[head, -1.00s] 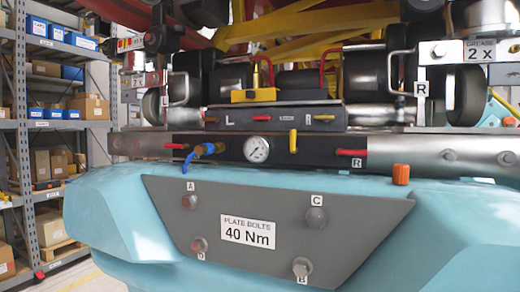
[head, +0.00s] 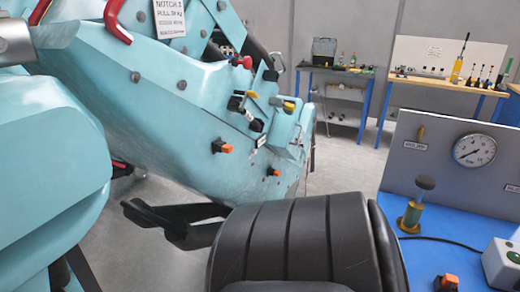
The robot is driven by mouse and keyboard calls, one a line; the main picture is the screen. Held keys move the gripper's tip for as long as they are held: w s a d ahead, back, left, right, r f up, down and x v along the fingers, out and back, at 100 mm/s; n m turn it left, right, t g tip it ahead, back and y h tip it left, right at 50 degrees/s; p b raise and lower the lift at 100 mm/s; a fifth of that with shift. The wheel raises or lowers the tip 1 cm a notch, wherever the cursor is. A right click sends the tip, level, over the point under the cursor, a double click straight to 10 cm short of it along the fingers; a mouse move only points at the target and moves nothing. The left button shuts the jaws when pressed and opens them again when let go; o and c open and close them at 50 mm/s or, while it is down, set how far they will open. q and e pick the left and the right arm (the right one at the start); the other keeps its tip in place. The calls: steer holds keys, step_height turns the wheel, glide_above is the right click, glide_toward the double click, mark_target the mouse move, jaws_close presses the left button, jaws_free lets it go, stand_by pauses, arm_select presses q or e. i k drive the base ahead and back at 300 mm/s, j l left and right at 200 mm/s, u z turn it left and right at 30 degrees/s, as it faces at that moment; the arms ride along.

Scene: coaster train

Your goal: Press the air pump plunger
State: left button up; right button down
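The air pump plunger (head: 425,183) is a dark round knob on a short rod in the head view, at the right. It rises from a brass-coloured pump body (head: 411,216) on a blue bench top. The knob stands clear of the body, with nothing touching it. A dark forked part (head: 178,222), which looks like my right gripper, points left at the lower middle, well left of the pump. My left gripper is not in view.
A round gauge (head: 475,150) sits on the grey panel behind the pump. A large dark ribbed shape (head: 300,240) blocks the lower middle.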

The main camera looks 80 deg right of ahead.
mark_target(425, 183)
steer(key=z, duration=3.05)
steer(key=i+j, duration=0.25)
steer(key=i, duration=0.3)
